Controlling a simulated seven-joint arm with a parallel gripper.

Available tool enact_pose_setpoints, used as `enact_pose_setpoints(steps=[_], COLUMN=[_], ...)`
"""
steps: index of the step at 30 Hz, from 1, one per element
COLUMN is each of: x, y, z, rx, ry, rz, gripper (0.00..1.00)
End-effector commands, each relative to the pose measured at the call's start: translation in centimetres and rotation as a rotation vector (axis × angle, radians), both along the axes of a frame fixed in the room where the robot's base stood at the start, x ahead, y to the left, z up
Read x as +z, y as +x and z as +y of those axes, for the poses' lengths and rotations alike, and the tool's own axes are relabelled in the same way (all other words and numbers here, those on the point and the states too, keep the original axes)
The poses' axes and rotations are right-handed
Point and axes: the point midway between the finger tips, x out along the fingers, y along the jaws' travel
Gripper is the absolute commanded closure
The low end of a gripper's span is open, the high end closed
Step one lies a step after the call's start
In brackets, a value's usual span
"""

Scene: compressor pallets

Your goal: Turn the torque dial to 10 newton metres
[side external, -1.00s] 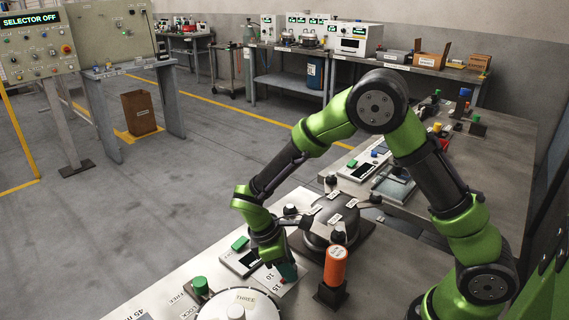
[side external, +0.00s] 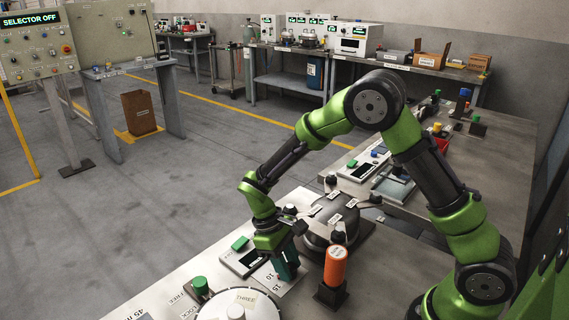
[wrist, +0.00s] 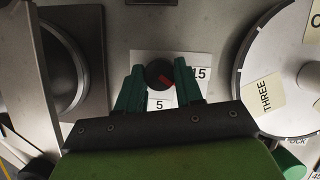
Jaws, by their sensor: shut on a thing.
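The torque dial (wrist: 159,74) is a small dark round knob with a red pointer, set in a white plate (wrist: 147,60). In the wrist view the label 5 is below the dial and 15 is to its right. My gripper (wrist: 157,80) has its green fingers on either side of the dial, shut on it. The red pointer slants, but its exact reading is too small to tell. In the side view my gripper (side external: 285,270) is down at the white plate beside the labels 10 and 15, and it hides the dial.
A round disc marked THREE (wrist: 275,80) lies close to the right of the dial in the wrist view. A dark compressor (side external: 320,232) and an orange cylinder (side external: 335,266) stand close by in the side view. A green button (side external: 240,243) sits on the panel.

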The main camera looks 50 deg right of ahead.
Motion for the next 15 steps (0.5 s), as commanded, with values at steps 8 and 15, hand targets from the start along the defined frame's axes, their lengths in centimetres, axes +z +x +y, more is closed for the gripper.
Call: enact_pose_setpoints(steps=[8,15], x=[0.12,0.14], y=[0.14,0.13], z=[-0.07,-0.09], rx=[-0.152,-0.207], ry=[0.002,0.001], rz=[-0.004,-0.004], gripper=[0.95,0.95])
